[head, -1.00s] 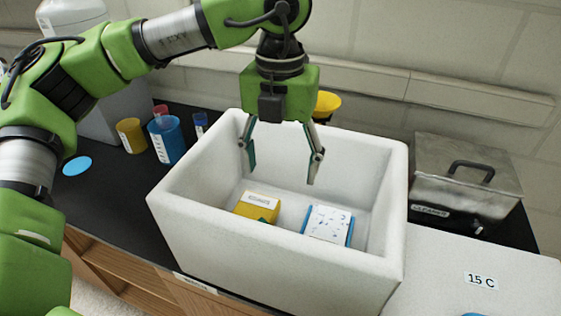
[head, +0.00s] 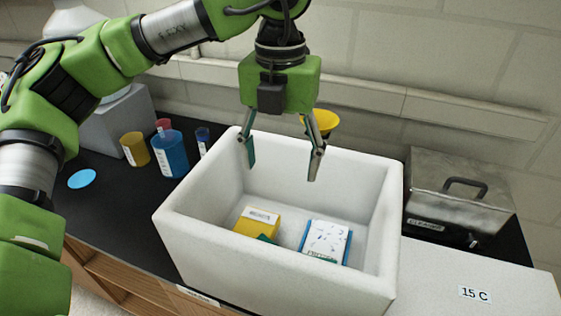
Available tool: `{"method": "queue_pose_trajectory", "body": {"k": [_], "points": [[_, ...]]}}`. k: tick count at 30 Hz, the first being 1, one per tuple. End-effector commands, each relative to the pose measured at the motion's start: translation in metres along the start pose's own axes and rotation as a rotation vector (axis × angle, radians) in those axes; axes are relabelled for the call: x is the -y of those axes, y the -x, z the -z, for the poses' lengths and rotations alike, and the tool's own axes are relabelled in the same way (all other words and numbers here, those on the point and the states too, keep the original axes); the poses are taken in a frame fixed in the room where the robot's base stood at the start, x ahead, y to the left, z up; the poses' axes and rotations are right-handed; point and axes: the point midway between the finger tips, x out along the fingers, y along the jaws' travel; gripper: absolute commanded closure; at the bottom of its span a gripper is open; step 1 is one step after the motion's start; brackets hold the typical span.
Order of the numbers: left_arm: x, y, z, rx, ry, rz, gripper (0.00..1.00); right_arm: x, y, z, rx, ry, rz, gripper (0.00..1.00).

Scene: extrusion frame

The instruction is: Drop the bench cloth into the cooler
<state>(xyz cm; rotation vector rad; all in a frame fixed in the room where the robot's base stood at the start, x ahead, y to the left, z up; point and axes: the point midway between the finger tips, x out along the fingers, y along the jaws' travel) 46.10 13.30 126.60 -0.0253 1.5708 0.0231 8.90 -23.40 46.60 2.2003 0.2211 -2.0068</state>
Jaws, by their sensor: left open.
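The white cooler (head: 175,235) stands open-topped on the bench. Inside on its floor lie a yellow box (head: 257,222) with a white label and a blue item with a white, blue-flecked top (head: 326,240). Small green patches show at the near edges of both. I cannot pick out a bench cloth for certain; the near wall hides part of the cooler floor. My left gripper (head: 282,172) points down over the back part of the cooler, fingers wide apart with nothing between them. My right gripper is not in view.
A yellow cup (head: 134,149), a blue cup (head: 170,155) and a light blue disc (head: 82,179) are left of the cooler. A yellow funnel-like piece (head: 325,121) is behind it. A lidded metal box (head: 459,190) stands at right. A white surface marked 15 C (head: 474,293) is front right.

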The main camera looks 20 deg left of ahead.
Motion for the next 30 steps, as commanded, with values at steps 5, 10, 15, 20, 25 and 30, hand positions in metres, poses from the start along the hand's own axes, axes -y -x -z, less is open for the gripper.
{"method": "queue_pose_trajectory", "body": {"k": [5,10,15,20,25,30], "points": [[0.0,-0.001,0.0,0.0,0.0,0.0,0.33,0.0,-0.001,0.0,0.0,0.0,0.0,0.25],[0.0,0.007,-0.001,0.003,0.001,0.001,0.33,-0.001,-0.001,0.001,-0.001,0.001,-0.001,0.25],[0.001,0.035,-0.001,0.004,0.001,0.002,0.33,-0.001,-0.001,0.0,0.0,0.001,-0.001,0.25],[0.0,0.073,-0.001,0.005,0.002,0.0,0.33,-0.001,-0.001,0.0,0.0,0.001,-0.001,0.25],[0.0,0.102,0.0,0.003,0.002,-0.001,0.33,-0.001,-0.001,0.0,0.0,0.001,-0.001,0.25],[0.0,0.116,0.0,0.001,0.001,-0.001,0.33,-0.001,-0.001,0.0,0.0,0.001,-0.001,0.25]]}}
